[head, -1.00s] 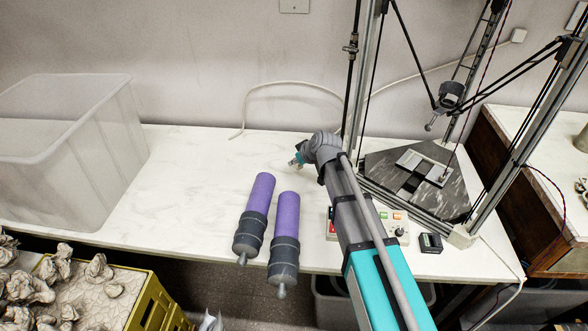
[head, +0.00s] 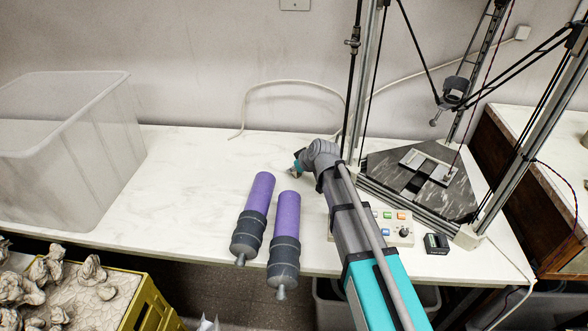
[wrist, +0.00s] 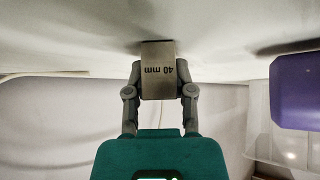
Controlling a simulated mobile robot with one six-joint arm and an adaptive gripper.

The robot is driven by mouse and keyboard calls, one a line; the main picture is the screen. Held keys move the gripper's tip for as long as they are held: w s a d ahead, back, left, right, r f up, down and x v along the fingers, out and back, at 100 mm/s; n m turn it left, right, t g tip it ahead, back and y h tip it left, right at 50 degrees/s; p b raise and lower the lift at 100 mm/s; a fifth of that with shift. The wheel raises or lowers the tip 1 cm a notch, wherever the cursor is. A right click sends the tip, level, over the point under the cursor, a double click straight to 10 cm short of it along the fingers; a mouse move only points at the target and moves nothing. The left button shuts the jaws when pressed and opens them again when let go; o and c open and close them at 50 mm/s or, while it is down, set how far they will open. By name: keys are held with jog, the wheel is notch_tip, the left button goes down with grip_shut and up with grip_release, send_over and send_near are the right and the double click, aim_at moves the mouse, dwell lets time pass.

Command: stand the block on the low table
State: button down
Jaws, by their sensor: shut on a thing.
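A small grey block (wrist: 158,52) marked "40 mm" shows in the wrist view, its lettering upside down there. My gripper (wrist: 160,78) is shut on it, with one finger on each side. The block's far end is at or very near the white low table (wrist: 75,38), with a dark shadow beside it; I cannot tell whether it touches. In the head view my gripper (head: 295,172) points down over the low table (head: 190,175), behind the purple cylinders. The block is too small or hidden to make out there.
Two purple cylinders with dark grey ends (head: 260,190) (head: 286,215) reach over the front edge. A clear bin (head: 70,165) stands left. A delta machine with a dark plate (head: 455,195) and a button box (head: 395,228) stand right. The table's middle left is clear.

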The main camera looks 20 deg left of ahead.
jog(key=shift+c, duration=2.3)
grip_release()
jog(key=shift+f, duration=0.1)
jog(key=shift+p+v, duration=1.1)
jog(key=shift+v, duration=0.25)
jog(key=p+v, duration=0.7)
jog(key=v, duration=0.2)
jog(key=shift+r, duration=0.3)
jog(key=shift+s+d, duration=0.1)
